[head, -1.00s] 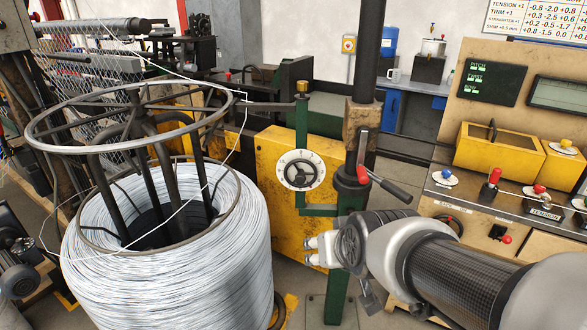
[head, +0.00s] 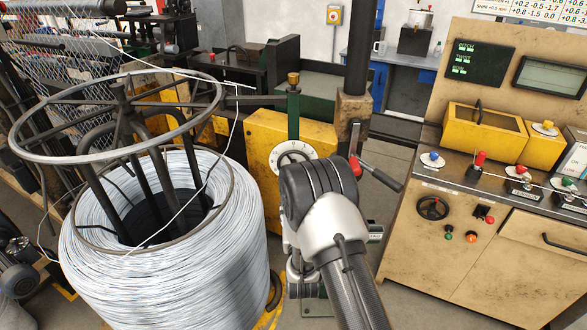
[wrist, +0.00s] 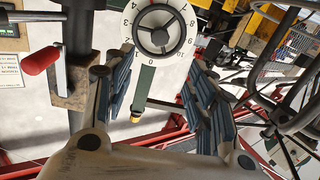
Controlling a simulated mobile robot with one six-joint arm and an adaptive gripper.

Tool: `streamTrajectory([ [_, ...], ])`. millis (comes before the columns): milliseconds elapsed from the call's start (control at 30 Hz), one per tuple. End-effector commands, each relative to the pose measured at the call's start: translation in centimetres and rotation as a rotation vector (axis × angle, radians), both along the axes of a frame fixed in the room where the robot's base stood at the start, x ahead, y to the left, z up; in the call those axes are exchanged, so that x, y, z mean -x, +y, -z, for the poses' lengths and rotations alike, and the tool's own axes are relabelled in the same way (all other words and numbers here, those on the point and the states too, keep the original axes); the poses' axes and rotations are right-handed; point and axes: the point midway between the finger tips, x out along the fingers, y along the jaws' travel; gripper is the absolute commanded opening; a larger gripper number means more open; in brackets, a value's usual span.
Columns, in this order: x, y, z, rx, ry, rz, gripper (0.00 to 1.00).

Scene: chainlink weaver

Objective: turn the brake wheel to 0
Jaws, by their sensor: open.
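The brake wheel (wrist: 158,30) is a dark three-spoked handwheel on a white numbered dial. It appears upside down at the top of the wrist view, and its setting cannot be read surely. In the head view the dial's upper part (head: 289,153) shows on a yellow box (head: 266,133); my arm hides the rest. My gripper (wrist: 157,72) is open in the wrist view, its two fingers apart with nothing between them. The wheel lies beyond the fingertips, apart from them. A green post (wrist: 144,88) runs from the dial down between the fingers.
A wire coil (head: 165,250) with a metal ring frame (head: 30,157) stands left of my arm. A control bench (head: 395,230) stands further right.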

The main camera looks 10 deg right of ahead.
Motion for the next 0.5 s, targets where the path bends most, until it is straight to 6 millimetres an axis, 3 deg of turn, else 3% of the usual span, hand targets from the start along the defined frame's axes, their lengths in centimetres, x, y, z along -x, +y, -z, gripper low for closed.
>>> streamTrajectory([
  [167,-1.4,-0.3,0.1,0.004,-0.013,0.003,0.51],
  [500,-8.5,-1.1,0.2,0.004,-0.013,0.003,0.51],
])
